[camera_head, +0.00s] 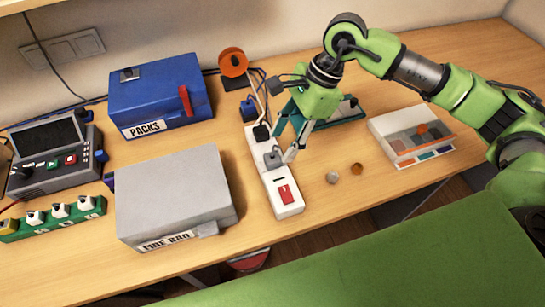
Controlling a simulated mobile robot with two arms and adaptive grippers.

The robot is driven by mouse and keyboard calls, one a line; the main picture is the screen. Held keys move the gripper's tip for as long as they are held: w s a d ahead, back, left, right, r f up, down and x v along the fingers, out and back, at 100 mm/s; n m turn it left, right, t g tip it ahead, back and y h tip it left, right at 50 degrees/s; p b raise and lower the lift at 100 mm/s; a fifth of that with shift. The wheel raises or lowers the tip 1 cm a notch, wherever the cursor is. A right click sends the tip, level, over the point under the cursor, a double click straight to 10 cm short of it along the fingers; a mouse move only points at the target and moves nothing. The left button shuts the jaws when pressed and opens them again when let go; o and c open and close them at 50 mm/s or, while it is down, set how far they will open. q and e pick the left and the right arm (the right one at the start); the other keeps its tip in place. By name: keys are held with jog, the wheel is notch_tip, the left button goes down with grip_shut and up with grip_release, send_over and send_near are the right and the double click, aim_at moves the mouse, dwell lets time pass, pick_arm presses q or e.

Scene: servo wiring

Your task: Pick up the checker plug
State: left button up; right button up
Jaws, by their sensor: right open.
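A white power strip (290,207) with a red switch lies on the table. A small grey block (272,160), which looks like the checker plug, sits on the strip. A black plug (262,131) stands in the strip behind it, with a cord running back. My right gripper (283,154) reaches down over the strip with its fingers apart. Its fingertips are beside the grey block; I cannot tell whether they touch it. Part of the strip is hidden behind the fingers. My left gripper is out of view.
A grey box (175,190) labelled FIRE BAG stands left of the strip, a blue PACKS box (160,90) behind it. An orange round object (233,63) stands behind the strip. A white compartment tray (385,128) is at right.

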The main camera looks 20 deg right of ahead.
aim_at(274, 156)
jog(key=shift+w+a+f, duration=0.1)
jog(key=shift+a+f, duration=0.15)
jog(key=shift+f, duration=0.4)
jog(key=shift+a+f+p, duration=0.1)
jog(key=shift+f+p, duration=0.2)
jog(key=shift+p, duration=0.15)
jog(key=p+x, duration=0.2)
jog(key=x, duration=0.1)
jog(key=shift+w+f, duration=0.15)
jog(key=shift+f, duration=0.1)
jog(key=shift+w+a+f, duration=0.1)
jog(key=shift+a+f, duration=0.1)
jog(key=shift+f, duration=0.35)
jog(key=c, duration=1.2)
